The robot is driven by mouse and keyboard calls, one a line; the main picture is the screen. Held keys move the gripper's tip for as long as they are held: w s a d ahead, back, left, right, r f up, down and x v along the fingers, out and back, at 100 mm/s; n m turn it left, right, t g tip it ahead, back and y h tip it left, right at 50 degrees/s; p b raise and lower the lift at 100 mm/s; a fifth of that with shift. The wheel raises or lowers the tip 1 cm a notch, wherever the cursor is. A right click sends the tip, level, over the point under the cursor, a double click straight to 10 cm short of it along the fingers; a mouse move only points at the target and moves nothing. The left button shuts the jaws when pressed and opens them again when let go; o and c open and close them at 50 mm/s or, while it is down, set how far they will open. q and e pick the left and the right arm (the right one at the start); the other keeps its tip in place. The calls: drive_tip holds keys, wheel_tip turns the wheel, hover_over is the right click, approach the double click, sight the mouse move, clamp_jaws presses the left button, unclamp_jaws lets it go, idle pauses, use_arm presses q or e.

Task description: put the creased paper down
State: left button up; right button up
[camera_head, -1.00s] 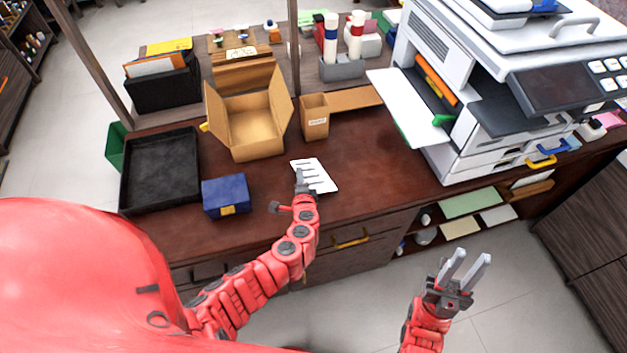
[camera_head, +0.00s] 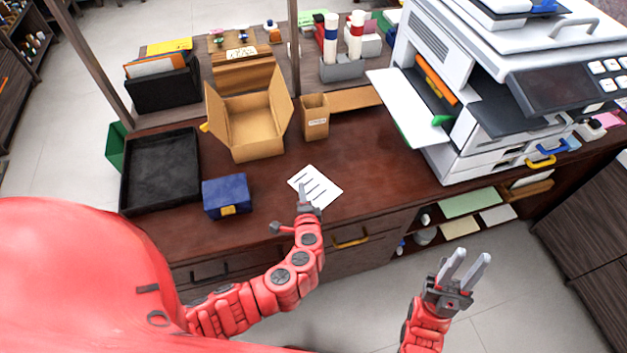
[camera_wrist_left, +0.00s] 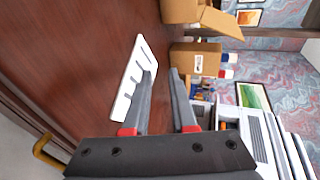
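The creased paper (camera_head: 322,187), a white sheet with dark marks, appears to lie on the brown desk top near its front edge. In the left wrist view the paper (camera_wrist_left: 124,88) is beside the left finger, not between the fingers. My left gripper (camera_head: 303,190) is at the paper's near side in the head view. In the left wrist view its fingers (camera_wrist_left: 162,72) stand apart with nothing between them. Whether a finger touches the paper is unclear. My right gripper (camera_head: 467,258) is open and empty, in front of the desk.
A blue box (camera_head: 226,196) and a black tray (camera_head: 160,170) are to the left. An open cardboard box (camera_head: 250,130) and a small carton (camera_head: 315,118) stand behind. A printer (camera_head: 480,110) fills the right. Bare desk (camera_head: 385,175) lies between paper and printer.

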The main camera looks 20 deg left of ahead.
use_arm(q)
wheel_tip(320, 180, up, 7)
drive_tip(key=s+d+p, duration=0.1)
drive_tip(key=s+p, duration=0.1)
drive_tip(key=p, duration=0.1)
drive_tip(key=shift+s+p, duration=0.3)
drive_tip(key=shift+d, duration=0.15)
